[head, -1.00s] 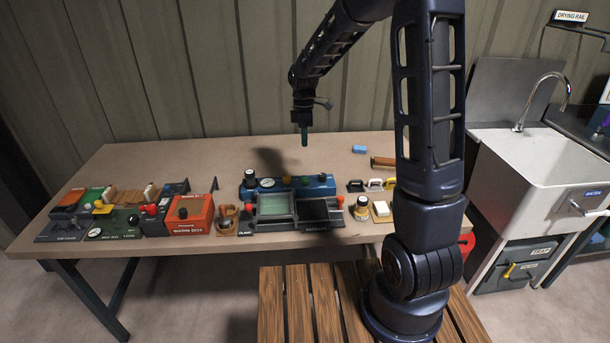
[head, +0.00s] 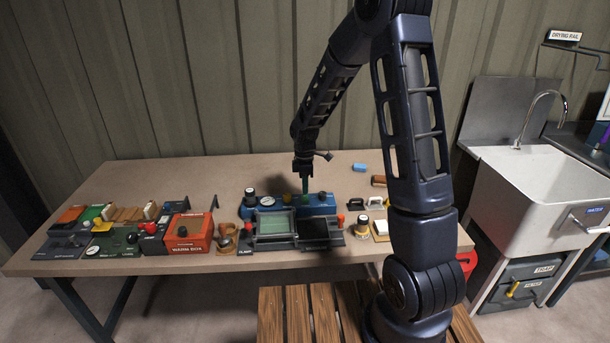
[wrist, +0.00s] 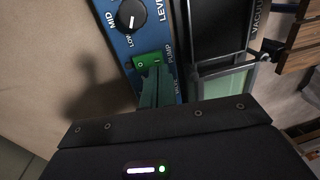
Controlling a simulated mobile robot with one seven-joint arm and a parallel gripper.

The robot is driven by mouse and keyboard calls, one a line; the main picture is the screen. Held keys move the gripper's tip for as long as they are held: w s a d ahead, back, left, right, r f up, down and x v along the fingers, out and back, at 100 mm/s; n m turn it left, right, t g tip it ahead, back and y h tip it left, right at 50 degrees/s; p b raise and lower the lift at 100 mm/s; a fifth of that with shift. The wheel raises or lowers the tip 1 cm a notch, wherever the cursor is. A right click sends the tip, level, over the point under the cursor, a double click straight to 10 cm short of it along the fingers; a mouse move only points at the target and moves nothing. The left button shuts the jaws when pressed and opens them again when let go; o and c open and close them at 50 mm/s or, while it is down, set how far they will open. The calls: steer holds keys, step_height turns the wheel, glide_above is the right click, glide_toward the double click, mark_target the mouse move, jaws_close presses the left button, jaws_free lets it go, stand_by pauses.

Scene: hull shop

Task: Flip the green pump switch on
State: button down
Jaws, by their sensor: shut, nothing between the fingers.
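The blue panel (head: 262,212) stands on the workbench with dials and knobs along it. In the wrist view, the green pump switch (wrist: 146,60) sits on this blue panel (wrist: 128,45) beside a "PUMP" label, below a black level dial (wrist: 131,16). My gripper (wrist: 156,74) is shut and empty, its green fingers directly over the switch and hiding much of it. I cannot tell whether they touch it or which way it is tipped. In the head view, my gripper (head: 305,191) points straight down at the panel's right half.
The vacuum unit with its glass lid (head: 275,224) and dark bay (head: 314,230) stands just in front of the panel. The orange warm box (head: 188,232) is to the left. A blue block (head: 360,168) lies behind, right.

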mark_target(305, 200)
steer(key=shift+s+f, duration=0.2)
steer(key=shift+f, duration=1.2)
steer(key=shift+s+f, duration=0.15)
steer(key=shift+f, duration=0.05)
steer(key=shift+w+r, duration=0.25)
steer(key=shift+w, duration=0.6)
step_height(305, 200, up, 14)
steer(key=s, duration=0.2)
